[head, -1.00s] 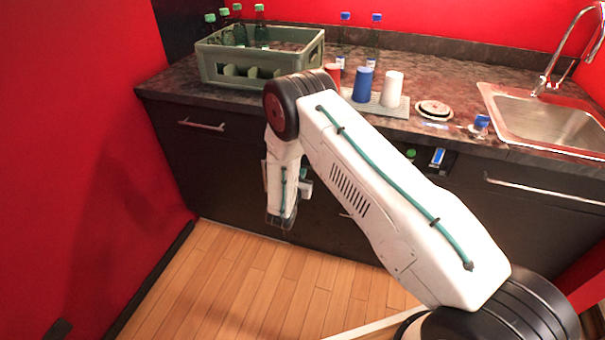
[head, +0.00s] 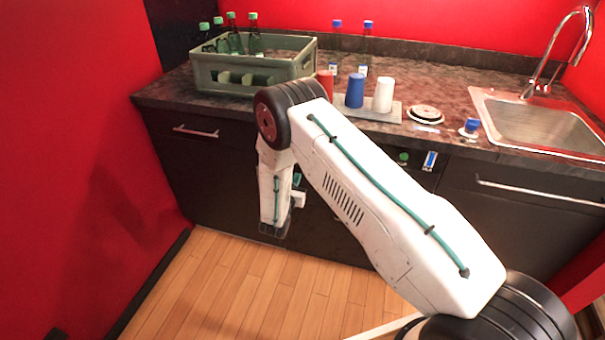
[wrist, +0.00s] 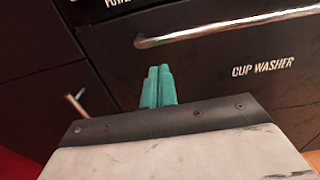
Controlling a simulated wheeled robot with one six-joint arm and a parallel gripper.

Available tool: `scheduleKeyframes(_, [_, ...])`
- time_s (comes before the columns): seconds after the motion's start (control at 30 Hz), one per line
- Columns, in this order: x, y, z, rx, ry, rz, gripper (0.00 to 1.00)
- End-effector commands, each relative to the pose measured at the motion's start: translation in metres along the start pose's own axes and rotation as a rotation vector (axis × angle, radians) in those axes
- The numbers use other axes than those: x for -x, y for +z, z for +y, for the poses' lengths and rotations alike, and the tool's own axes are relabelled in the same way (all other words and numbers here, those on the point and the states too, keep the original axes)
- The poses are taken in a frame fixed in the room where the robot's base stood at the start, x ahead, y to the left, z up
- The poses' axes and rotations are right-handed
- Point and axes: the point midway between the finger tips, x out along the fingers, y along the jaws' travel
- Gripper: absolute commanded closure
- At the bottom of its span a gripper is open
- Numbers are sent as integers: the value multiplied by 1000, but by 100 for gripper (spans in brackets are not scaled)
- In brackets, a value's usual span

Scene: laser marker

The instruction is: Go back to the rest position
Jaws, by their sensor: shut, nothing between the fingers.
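My gripper shows in the wrist view (wrist: 158,84) with its two teal fingers together and nothing between them. In the head view my white arm reaches left across the front of the counter and bends down at the black joint. The hand end hangs in front of the dark cabinet fronts, below the counter top, and the fingers are mostly hidden there by the arm. In the wrist view the fingers point toward a dark drawer front (wrist: 215,75) labelled "CUP WASHER", with a metal handle (wrist: 225,27).
A green-grey crate (head: 228,86) with several bottles stands on the counter (head: 450,100). A sink (head: 540,118) is at right. The wooden floor (head: 240,295) is clear.

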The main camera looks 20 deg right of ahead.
Motion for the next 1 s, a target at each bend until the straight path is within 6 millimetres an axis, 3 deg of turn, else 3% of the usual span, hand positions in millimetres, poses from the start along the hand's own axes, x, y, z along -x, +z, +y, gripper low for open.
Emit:
scheduleKeyframes(0.1, [30, 0, -1, 3, 3, 1, 100])
scheduleKeyframes(0.3, [64, -1, -6, 3, -6, 1, 100])
scheduleKeyframes(0.5, [81, -1, -6, 2, -7, 0, 100])
scheduleKeyframes(0.7, [84, -3, -8, -1, -19, 10, 100])
scheduleKeyframes(0.77, [85, -5, -16, -1, -51, 20, 100])
scheduleKeyframes(0.9, [95, -12, -55, 10, -195, 65, 100])
scheduleKeyframes(1.0, [102, 8, -84, -21, -342, 85, 100])
